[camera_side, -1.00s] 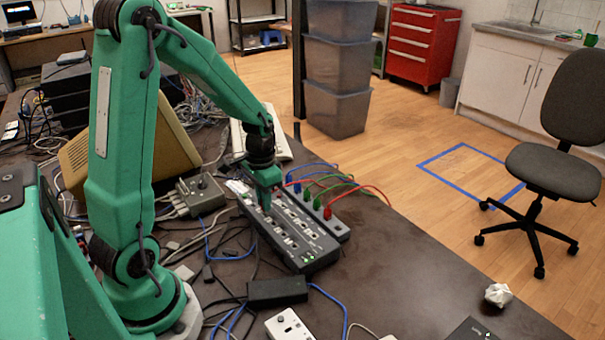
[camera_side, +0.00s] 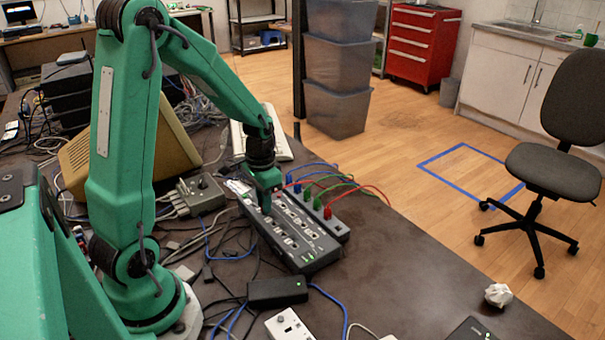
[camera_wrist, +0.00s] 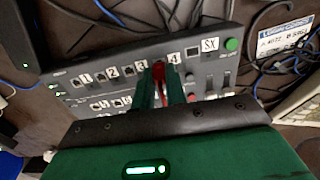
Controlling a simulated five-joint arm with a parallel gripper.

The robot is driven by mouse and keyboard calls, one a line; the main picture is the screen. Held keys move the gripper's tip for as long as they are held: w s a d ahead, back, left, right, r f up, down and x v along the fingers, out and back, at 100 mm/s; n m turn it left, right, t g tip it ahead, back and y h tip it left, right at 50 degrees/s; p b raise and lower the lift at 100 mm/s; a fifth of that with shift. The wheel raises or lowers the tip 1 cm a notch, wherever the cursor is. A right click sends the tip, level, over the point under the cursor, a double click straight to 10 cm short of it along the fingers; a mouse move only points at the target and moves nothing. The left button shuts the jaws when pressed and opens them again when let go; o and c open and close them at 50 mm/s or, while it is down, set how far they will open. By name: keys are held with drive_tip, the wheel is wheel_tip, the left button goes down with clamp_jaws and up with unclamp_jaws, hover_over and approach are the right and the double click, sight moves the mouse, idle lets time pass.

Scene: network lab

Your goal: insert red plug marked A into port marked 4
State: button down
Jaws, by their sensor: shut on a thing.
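My gripper (camera_wrist: 160,92) is shut on a red plug (camera_wrist: 158,70) over the dark switch panel (camera_wrist: 120,62) in the wrist view. The plug's marking is not readable. The number 4 label (camera_wrist: 173,57) is just right of the plug's top, and the number 3 label (camera_wrist: 142,65) is to its left. The port marked 4 is hidden by the plug and fingers, so I cannot tell how far in the plug is. In the side view my gripper (camera_side: 267,206) points down onto the panel (camera_side: 308,258), and the plug there is too small to make out.
A narrow strip (camera_side: 343,235) behind the panel holds blue, green and red plugs with looping cables. A black adapter box (camera_side: 277,292) and loose cables lie in front. A grey control box (camera_side: 201,194) is on the left. The table's right part is mostly clear.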

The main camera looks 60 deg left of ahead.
drive_tip(key=shift+f, duration=0.3)
idle(0.4)
drive_tip(key=c, duration=1.3)
unclamp_jaws()
drive_tip(key=shift+c, duration=0.2)
drive_tip(key=shift+r, duration=0.1)
drive_tip(key=shift+r, duration=3.8)
